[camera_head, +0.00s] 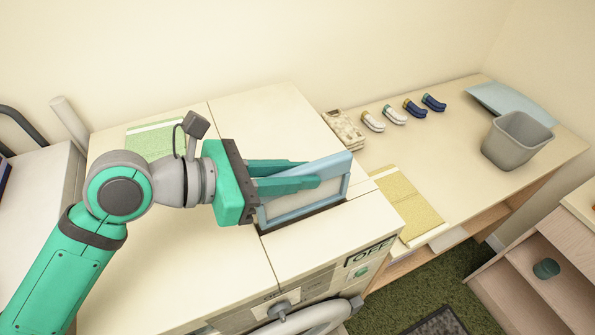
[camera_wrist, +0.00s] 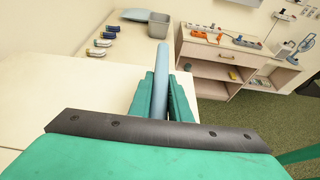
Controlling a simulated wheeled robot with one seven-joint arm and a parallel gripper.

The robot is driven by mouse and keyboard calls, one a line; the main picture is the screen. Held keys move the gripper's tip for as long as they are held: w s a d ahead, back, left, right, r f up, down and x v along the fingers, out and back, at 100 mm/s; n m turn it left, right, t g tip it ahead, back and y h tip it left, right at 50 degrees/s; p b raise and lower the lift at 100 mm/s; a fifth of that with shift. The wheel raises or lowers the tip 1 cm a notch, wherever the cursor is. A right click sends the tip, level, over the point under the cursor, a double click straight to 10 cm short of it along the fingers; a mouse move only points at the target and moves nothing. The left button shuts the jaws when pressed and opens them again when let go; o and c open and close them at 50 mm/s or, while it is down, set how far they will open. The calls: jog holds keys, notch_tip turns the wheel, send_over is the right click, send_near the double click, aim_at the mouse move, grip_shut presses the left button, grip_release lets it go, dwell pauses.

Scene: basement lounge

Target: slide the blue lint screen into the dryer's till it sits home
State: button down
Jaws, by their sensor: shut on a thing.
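The blue lint screen (camera_head: 338,166), a light blue frame with a pale panel, stands on edge over the dark-rimmed slot (camera_head: 318,211) in the dryer's top. Its lower edge is at the slot; how deep it sits I cannot tell. My gripper (camera_head: 312,174) is shut on the screen, with one green finger on each side. In the wrist view the screen (camera_wrist: 161,75) shows edge-on as a blue bar between the fingers. The dryer (camera_head: 262,105) has a cream top and an OFF label on its front. The slot is hidden in the wrist view.
A table on the right holds a yellow-green cloth (camera_head: 405,205), several small bottle-like items (camera_head: 412,108), a grey bin (camera_head: 515,140) and a blue folded item (camera_head: 508,100). A green cloth (camera_head: 155,140) lies on the left machine top. The dryer's rear top is clear.

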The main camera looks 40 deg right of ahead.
aim_at(298, 199)
jog(key=shift+f, duration=1.9)
jog(key=shift+s+d+f, duration=0.1)
jog(key=shift+d+f, duration=0.05)
jog(key=shift+f, duration=0.95)
jog(key=shift+f, duration=0.6)
jog(key=shift+r, duration=0.15)
jog(key=shift+s+r, duration=0.1)
jog(key=shift+r, duration=1)
jog(key=shift+w+r, duration=0.3)
jog(key=shift+r, duration=1.5)
jog(key=shift+a+f, duration=0.2)
jog(key=shift+f, duration=0.55)
dwell(0.6)
